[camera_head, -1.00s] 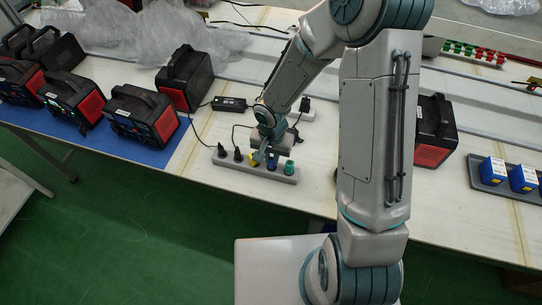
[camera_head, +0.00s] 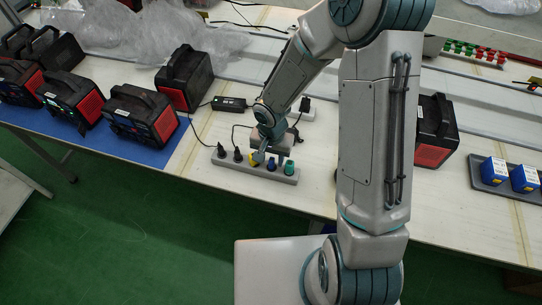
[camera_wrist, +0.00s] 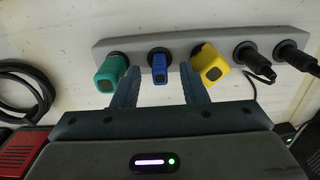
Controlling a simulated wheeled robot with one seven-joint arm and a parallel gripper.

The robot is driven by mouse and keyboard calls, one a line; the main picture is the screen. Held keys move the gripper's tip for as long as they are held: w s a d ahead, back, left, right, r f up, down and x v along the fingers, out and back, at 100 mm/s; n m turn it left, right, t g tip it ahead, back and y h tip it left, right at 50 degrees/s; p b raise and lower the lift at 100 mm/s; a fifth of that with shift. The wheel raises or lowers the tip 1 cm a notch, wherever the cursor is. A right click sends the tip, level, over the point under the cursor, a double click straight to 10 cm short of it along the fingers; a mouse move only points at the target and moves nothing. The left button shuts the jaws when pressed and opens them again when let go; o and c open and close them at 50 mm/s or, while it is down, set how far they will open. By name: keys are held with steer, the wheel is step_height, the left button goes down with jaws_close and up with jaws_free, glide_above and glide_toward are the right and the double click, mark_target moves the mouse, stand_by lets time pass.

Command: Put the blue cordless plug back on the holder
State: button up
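The blue plug (camera_head: 271,163) sits on the grey holder (camera_head: 254,172), between the green plug (camera_head: 289,168) and the yellow plug (camera_head: 253,159). In the wrist view the blue plug (camera_wrist: 159,66) stands at its place on the holder strip (camera_wrist: 180,38), its lower end against the strip as far as I can see. My gripper (camera_wrist: 160,76) is open, with one finger on each side of the blue plug and visible gaps between. In the head view my gripper (camera_head: 264,157) is just over the holder and partly hides the plugs behind it.
Two black plugs with cords (camera_wrist: 247,54) fill the other end of the holder. A black adapter (camera_head: 229,104) and a power strip (camera_head: 303,112) lie behind. Black-and-red power units (camera_head: 143,115) stand left; blue boxes (camera_head: 493,171) sit in a tray at right.

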step_height(320, 180, up, 14)
steer(key=shift+p, duration=0.4)
stand_by(0.4)
steer(key=shift+f, duration=0.1)
steer(key=s+d+r+n+t, duration=0.3)
steer(key=s+d+r+n, duration=0.1)
steer(key=s+d+r, duration=0.7)
step_height(320, 180, up, 2)
steer(key=shift+s+d+r, duration=0.1)
steer(key=shift+s+d, duration=0.3)
steer(key=shift+s, duration=0.5)
steer(key=shift+a, duration=0.1)
